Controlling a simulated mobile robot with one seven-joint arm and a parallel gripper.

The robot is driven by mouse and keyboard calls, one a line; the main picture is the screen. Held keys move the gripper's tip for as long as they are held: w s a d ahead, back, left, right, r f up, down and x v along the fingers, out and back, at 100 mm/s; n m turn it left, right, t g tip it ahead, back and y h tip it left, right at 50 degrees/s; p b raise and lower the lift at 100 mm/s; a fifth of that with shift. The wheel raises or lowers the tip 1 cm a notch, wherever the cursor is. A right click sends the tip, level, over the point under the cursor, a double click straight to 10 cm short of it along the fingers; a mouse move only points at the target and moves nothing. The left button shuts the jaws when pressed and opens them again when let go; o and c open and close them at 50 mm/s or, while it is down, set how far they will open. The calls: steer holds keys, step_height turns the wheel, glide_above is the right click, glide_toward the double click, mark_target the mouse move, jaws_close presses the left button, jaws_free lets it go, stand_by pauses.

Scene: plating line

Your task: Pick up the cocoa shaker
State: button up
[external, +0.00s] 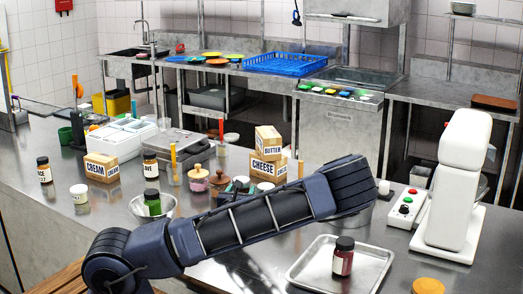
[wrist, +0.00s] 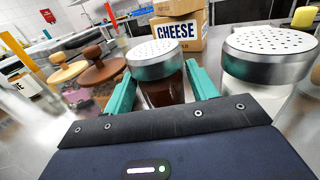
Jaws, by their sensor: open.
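The cocoa shaker (wrist: 163,92), a clear jar of dark brown powder with a perforated metal lid, stands upright in the middle of the wrist view. My gripper (wrist: 158,80) is open, with one teal finger on each side of the shaker. I cannot tell whether either finger touches it. The lower part of the shaker is hidden behind my gripper body. In the external view my arm covers much of this area, and I cannot make out the fingers clearly.
A second perforated-lid shaker with pale contents (wrist: 262,85) stands close on the right. Wooden-lidded jars (wrist: 100,68) are close on the left. Boxes marked CHEESE (wrist: 178,36) and BUTTER (external: 268,136) are stacked behind. A metal tray (external: 300,272) lies nearer the front.

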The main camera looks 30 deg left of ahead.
steer(key=x, duration=0.3)
steer(key=shift+w+a, duration=0.1)
steer(key=shift+w, duration=0.15)
steer(key=shift+c, duration=0.4)
steer(key=c, duration=0.6)
